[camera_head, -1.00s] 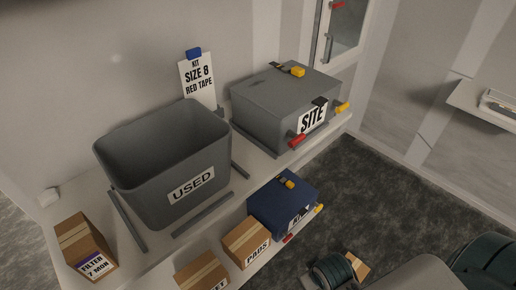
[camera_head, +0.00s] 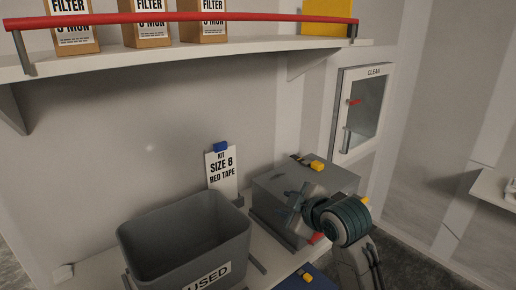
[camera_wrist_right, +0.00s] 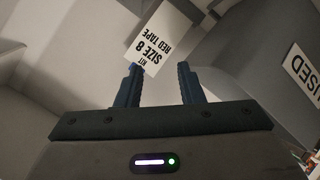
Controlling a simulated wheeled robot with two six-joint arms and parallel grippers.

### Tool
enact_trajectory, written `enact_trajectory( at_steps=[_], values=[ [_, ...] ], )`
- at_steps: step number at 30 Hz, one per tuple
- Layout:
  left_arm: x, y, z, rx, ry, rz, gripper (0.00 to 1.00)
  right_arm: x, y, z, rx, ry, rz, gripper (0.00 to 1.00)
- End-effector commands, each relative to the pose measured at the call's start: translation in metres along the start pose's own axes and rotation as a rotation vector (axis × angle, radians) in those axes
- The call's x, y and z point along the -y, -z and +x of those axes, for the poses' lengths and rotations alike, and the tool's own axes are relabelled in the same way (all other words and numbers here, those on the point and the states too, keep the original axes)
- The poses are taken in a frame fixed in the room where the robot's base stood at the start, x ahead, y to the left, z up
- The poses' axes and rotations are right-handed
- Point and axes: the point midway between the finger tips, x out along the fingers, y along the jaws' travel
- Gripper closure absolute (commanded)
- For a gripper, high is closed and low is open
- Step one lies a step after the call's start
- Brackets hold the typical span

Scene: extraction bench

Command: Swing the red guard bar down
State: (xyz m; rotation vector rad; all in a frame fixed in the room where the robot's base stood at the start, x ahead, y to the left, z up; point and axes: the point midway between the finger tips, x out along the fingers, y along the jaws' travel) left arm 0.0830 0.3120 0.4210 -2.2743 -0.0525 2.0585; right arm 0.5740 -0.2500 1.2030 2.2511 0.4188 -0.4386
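The red guard bar (camera_head: 180,18) runs level along the front of the upper shelf, above the filter boxes' lower half, held by a grey bracket at each end. My right gripper (camera_head: 291,207) is raised in front of the grey case on the bench, well below the bar and to its right. In the right wrist view its two fingers (camera_wrist_right: 160,84) stand apart with nothing between them; the kit card (camera_wrist_right: 160,35) shows beyond them. The bar is not in the wrist view. My left gripper is not in view.
Several filter boxes (camera_head: 145,30) and a yellow box (camera_head: 327,16) stand on the upper shelf (camera_head: 115,62). Below are the grey USED bin (camera_head: 150,240), the grey case (camera_head: 275,184) and the kit card (camera_head: 221,170). A clear-fronted cabinet (camera_head: 360,110) hangs at right. The wall between shelf and bench is clear.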

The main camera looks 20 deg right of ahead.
Motion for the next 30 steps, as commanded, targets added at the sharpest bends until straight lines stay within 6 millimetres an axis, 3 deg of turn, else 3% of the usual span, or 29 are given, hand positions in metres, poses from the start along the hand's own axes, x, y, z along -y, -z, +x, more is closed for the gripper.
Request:
enact_trajectory(
  at_steps=[1, 6, 12, 15, 18, 22, 26, 30],
  values=[
    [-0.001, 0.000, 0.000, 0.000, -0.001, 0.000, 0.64, -0.029, 0.026, -0.005, -0.054, -0.044, -0.064, 0.66],
    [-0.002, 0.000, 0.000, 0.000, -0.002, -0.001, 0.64, -0.110, 0.103, -0.035, -0.202, -0.183, -0.291, 0.66],
    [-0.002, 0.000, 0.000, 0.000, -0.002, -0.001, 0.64, -0.187, 0.184, -0.097, -0.332, -0.364, -0.545, 0.66],
    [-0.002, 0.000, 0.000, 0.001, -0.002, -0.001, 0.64, -0.213, 0.213, -0.127, -0.374, -0.443, -0.642, 0.66],
    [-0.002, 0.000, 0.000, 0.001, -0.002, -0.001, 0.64, -0.230, 0.233, -0.151, -0.398, -0.500, -0.711, 0.66],
    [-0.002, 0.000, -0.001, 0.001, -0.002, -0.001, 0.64, -0.240, 0.246, -0.167, -0.414, -0.538, -0.759, 0.66],
    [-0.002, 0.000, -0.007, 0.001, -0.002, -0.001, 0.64, -0.246, 0.255, -0.165, -0.420, -0.545, -0.769, 0.66],
    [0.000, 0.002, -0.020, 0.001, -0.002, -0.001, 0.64, -0.253, 0.268, -0.148, -0.420, -0.541, -0.765, 0.66]
  ],
)
